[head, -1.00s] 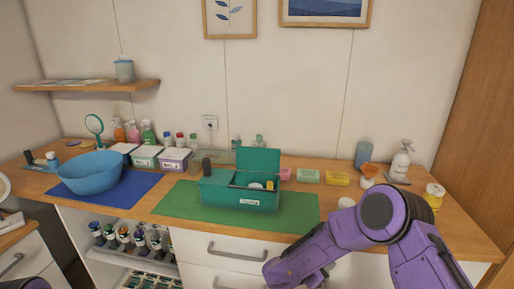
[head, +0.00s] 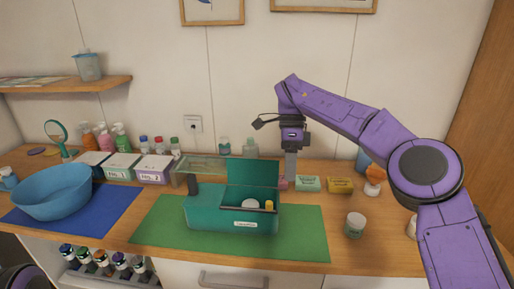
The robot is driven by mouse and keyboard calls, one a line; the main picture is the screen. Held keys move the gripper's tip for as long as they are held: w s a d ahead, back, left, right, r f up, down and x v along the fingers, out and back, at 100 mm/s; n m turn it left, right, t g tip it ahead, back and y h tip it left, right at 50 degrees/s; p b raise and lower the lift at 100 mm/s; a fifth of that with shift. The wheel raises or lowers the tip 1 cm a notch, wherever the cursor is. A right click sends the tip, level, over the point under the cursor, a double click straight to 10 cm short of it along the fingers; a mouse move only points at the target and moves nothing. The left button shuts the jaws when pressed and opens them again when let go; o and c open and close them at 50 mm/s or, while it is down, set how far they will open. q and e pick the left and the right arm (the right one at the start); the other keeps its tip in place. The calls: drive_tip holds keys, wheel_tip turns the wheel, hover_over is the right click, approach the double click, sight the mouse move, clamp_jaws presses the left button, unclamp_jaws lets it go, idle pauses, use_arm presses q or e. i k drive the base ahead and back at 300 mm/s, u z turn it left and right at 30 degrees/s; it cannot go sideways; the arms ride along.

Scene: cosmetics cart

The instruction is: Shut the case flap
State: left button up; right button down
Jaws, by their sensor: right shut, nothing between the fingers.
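The teal case (head: 215,216) stands on the green mat (head: 305,240), a small label on its front. Its flap (head: 252,174) stands up and open over the right part. Inside that part a white round item (head: 250,203) and a yellow-capped item (head: 269,205) show. The left part of the top looks covered. My right gripper (head: 291,177) is shut and empty, pointing down just right of the raised flap, near the back of the counter. I cannot tell whether it touches anything. My left gripper is out of view.
A blue bowl (head: 52,192) sits on a blue mat at left, with labelled boxes (head: 156,170) behind it. Small green (head: 307,184) and yellow (head: 340,186) boxes lie right of my gripper. A jar (head: 354,225) stands right of the green mat.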

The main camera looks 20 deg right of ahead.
sight(244, 172)
drive_tip(key=i, duration=0.95)
drive_tip(key=u, duration=0.1)
